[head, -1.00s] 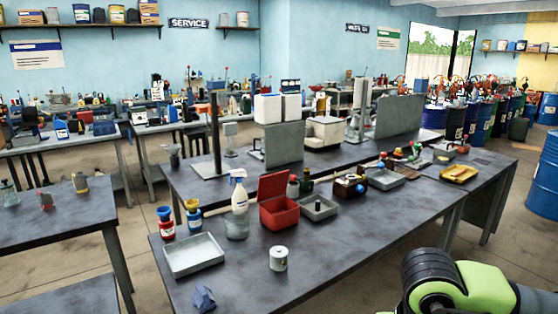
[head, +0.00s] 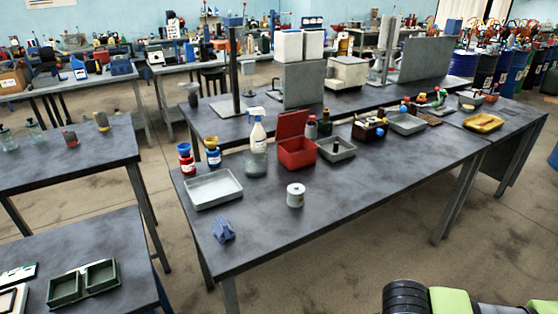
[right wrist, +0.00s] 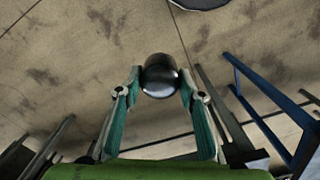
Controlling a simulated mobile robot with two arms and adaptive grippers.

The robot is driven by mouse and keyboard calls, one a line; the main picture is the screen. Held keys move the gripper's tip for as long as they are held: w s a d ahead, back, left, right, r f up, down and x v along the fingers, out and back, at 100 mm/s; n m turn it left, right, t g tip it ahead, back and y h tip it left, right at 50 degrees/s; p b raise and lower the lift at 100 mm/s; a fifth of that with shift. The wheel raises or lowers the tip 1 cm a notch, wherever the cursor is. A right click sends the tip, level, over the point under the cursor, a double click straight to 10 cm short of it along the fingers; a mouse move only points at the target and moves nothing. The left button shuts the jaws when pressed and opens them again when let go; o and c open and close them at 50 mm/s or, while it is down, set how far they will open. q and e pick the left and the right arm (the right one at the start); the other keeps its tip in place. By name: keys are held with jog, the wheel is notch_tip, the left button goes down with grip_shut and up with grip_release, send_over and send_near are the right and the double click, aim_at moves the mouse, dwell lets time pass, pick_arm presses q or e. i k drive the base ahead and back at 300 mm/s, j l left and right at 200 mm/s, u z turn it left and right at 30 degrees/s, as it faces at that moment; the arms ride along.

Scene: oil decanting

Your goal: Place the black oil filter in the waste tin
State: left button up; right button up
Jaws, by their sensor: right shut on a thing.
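In the right wrist view a glossy black rounded thing, which looks like the oil filter (right wrist: 160,68), sits between the fingertips of my right gripper (right wrist: 160,86). The gripper is shut on it and holds it above the bare floor. In the head view only my right arm shows, at the lower right; its gripper is out of that picture. My left gripper is not in view. On the main table stand an open red box (head: 297,153) with a raised lid and a small pale lidded can (head: 296,195). I cannot tell which of them is the waste tin.
On the main table (head: 350,195) stand a grey tray (head: 213,203), a spray bottle (head: 257,130), a smaller tray (head: 351,154) and a blue crumpled thing (head: 223,230). Green trays (head: 65,289) lie on the lower left table. The main table's front right part is clear.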

aim_at(300, 162)
jog(key=i+l+u, duration=0.15)
jog(key=l+u, duration=0.2)
jog(key=u, duration=0.15)
jog(key=i+l+u, duration=0.1)
jog(key=l+u, duration=0.6)
jog(key=u, duration=0.25)
